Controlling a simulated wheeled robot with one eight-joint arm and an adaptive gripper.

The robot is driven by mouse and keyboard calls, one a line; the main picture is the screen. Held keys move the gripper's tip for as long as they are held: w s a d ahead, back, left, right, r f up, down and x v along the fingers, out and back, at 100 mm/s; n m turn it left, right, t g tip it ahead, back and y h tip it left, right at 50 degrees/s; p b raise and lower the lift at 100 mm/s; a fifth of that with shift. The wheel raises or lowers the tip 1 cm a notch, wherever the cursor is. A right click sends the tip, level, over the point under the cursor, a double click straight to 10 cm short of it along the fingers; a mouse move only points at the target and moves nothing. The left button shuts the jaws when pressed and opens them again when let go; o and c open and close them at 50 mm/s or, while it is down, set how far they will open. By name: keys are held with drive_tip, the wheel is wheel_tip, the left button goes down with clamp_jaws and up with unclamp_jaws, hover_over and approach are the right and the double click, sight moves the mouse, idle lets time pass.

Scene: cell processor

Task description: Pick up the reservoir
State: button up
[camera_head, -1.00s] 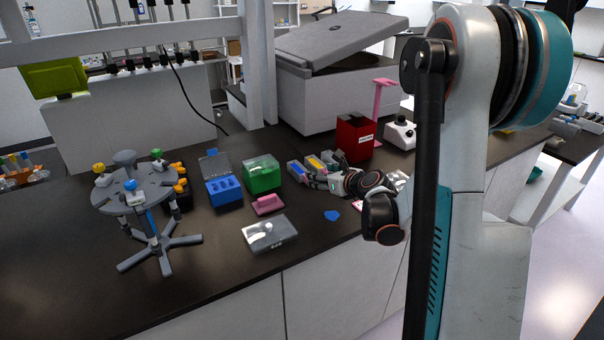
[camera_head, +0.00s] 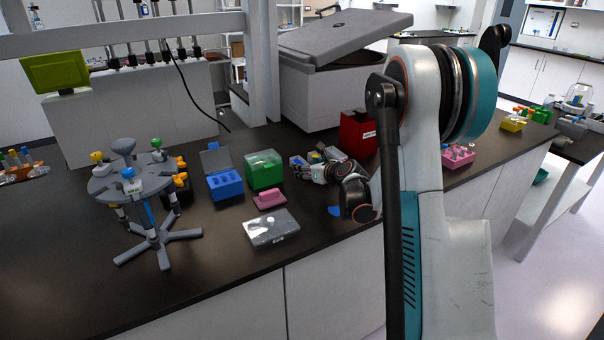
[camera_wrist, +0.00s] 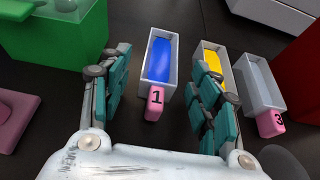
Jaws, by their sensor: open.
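Three narrow grey reservoirs stand side by side on the dark bench in the wrist view. The left reservoir (camera_wrist: 159,65) has a blue inside and a pink tab marked 1. The middle reservoir (camera_wrist: 213,56) is yellow inside and partly hidden by my right finger. The right reservoir (camera_wrist: 262,85) looks grey inside and has a pink tab marked 3. My gripper (camera_wrist: 161,60) is open and empty, its teal-padded fingers on either side of the blue reservoir, with gaps showing. In the head view my gripper (camera_head: 309,165) largely covers the reservoirs.
A green box (camera_head: 264,170) and a pink block (camera_head: 269,198) stand left of my gripper. A red box (camera_head: 357,133) stands right of the reservoirs. A grey centrifuge (camera_head: 325,90) is behind.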

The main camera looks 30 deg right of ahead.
drive_tip(key=shift+x, duration=0.95)
drive_tip(key=shift+s, duration=0.1)
drive_tip(key=c, duration=1.1)
drive_tip(key=shift+r, duration=0.1)
drive_tip(key=shift+c, duration=0.2)
wheel_tip(320, 180, up, 20)
drive_tip(key=p, duration=0.6)
drive_tip(key=shift+p, duration=0.35)
